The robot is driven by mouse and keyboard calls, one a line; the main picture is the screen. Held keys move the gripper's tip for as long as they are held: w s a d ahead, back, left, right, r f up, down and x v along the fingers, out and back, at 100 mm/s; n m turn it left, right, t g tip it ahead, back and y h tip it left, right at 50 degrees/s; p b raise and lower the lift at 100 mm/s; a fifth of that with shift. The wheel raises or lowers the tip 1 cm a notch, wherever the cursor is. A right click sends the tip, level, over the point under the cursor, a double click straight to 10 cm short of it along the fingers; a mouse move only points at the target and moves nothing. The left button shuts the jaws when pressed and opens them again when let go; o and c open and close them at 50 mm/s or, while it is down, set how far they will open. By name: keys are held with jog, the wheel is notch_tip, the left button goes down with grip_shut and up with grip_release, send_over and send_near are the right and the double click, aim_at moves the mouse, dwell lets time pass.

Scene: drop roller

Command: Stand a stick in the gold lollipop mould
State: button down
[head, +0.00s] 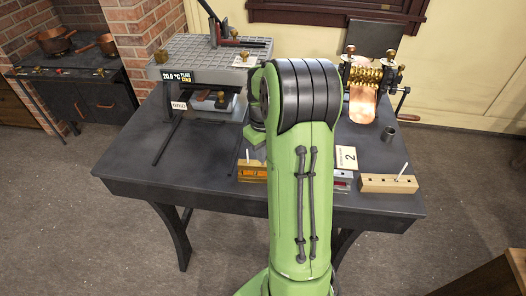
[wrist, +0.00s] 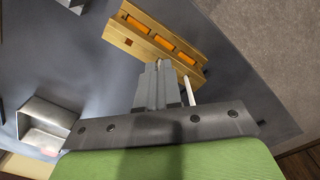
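The gold lollipop mould (head: 252,174), with orange-filled cavities, lies on the table left of my arm; it also shows in the wrist view (wrist: 125,37). Another white stick (head: 401,171) stands in a wooden block (head: 385,185).
A silver mould (head: 343,174) beside a card marked 2 (head: 346,158) is partly behind my arm. A cold plate (head: 205,55) stands back left and a gold roller machine (head: 370,76) back right. A small metal cup (head: 390,136) stands near it. The left tabletop is clear.

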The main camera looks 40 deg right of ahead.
jog(key=shift+f+b, duration=0.55)
jog(key=shift+f, duration=0.4)
jog(key=c, duration=0.9)
grip_release()
jog(key=shift+r, duration=0.1)
jog(key=shift+r+p, duration=0.95)
jog(key=shift+r, duration=0.15)
jog(key=shift+r+p, duration=0.85)
jog(key=shift+p, duration=0.05)
jog(key=shift+r, duration=0.15)
jog(key=shift+r+p, duration=0.9)
